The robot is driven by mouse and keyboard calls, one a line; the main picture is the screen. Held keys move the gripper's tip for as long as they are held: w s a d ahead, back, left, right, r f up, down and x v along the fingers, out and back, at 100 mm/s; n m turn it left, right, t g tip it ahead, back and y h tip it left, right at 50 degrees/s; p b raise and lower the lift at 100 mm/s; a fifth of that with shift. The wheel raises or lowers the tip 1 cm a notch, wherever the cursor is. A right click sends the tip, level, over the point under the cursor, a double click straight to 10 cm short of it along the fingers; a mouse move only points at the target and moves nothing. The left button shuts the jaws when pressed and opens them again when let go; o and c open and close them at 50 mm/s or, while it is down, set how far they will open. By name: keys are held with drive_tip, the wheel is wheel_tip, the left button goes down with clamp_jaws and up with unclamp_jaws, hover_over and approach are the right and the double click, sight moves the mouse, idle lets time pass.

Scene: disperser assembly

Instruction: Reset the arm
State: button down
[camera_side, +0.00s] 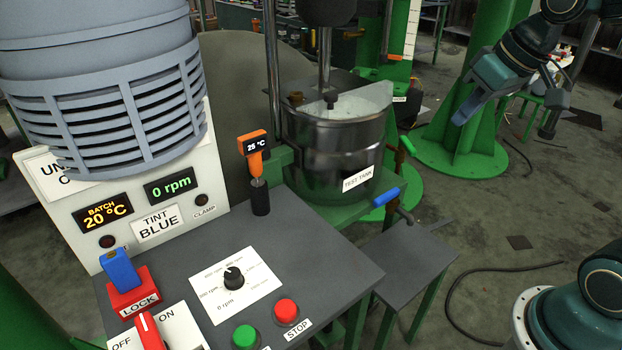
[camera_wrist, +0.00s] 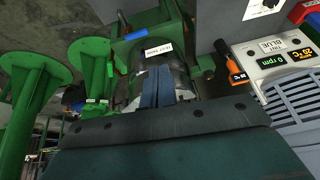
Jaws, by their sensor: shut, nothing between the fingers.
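My gripper (camera_side: 464,114) hangs in the air at the upper right of the side view, to the right of the metal test tank (camera_side: 335,150) and apart from it. Its blue-grey fingers point down and to the left. In the wrist view the fingers (camera_wrist: 157,88) are together and hold nothing. They overlap the tank in that picture and hide part of it. The tank has a white label, is open at the top and holds pale material, with a shaft reaching down into it.
A control panel carries a dial (camera_side: 234,278), a green button (camera_side: 245,337), a red stop button (camera_side: 286,311) and a blue-topped red lock (camera_side: 127,290). An orange thermometer (camera_side: 254,146) stands beside the tank. Green columns (camera_side: 458,145) stand behind my gripper. Open floor lies right of the tank.

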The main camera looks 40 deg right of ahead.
drive_tip(key=s+a+f, duration=0.2)
drive_tip(key=s+a, duration=0.1)
drive_tip(key=s, duration=0.8)
drive_tip(key=shift+s+a+n+t, duration=0.3)
drive_tip(key=shift+s+a, duration=0.05)
idle(0.4)
